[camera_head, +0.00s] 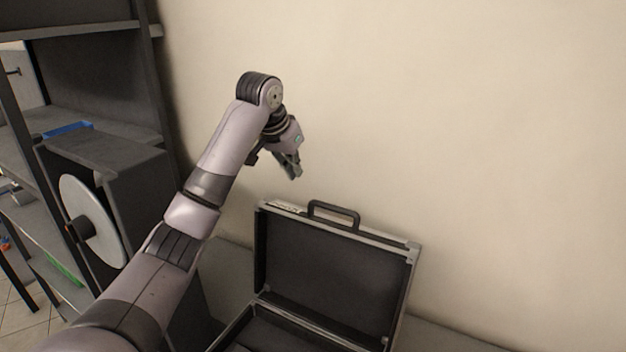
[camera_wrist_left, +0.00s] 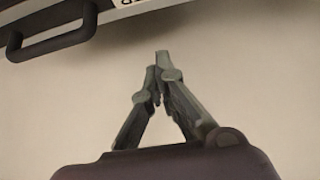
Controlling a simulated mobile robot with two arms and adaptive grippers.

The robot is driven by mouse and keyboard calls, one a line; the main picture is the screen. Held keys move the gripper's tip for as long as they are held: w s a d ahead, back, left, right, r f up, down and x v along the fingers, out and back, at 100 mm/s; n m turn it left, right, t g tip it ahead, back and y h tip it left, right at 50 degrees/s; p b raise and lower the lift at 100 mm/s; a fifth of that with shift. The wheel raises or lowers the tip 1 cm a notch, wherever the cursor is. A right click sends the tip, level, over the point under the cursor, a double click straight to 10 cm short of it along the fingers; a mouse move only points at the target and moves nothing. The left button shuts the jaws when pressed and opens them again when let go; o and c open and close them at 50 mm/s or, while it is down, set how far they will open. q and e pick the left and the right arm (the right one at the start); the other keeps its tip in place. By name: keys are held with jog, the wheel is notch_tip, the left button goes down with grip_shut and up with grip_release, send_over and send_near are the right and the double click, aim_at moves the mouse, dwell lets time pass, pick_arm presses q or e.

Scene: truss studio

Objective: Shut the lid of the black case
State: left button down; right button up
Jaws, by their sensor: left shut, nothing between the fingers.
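The black case (camera_head: 262,335) stands open on a grey surface against the wall. Its lid (camera_head: 330,270) is raised roughly upright, with the dark inner side facing me and a black handle (camera_head: 333,213) on its top edge. My left gripper (camera_head: 296,176) is above the lid's upper left corner, apart from it, with its fingers pointing down. In the left wrist view the gripper (camera_wrist_left: 158,72) has its fingertips together with nothing between them. The lid's handle (camera_wrist_left: 50,40) and light rim show at the top left of that view. My right gripper is not in view.
A dark shelf unit (camera_head: 100,80) stands at the left, with a box carrying a pale round disc (camera_head: 93,222). A beige wall (camera_head: 480,150) rises close behind the case. The space above and right of the lid is free.

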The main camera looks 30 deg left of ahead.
pick_arm(q)
jog(key=p+x, duration=0.4)
jog(key=x, duration=0.5)
jog(key=s, duration=0.1)
jog(key=s+p, duration=0.2)
jog(key=shift+s+d+r, duration=0.1)
jog(key=shift+s+r, duration=0.15)
jog(key=shift+s, duration=0.15)
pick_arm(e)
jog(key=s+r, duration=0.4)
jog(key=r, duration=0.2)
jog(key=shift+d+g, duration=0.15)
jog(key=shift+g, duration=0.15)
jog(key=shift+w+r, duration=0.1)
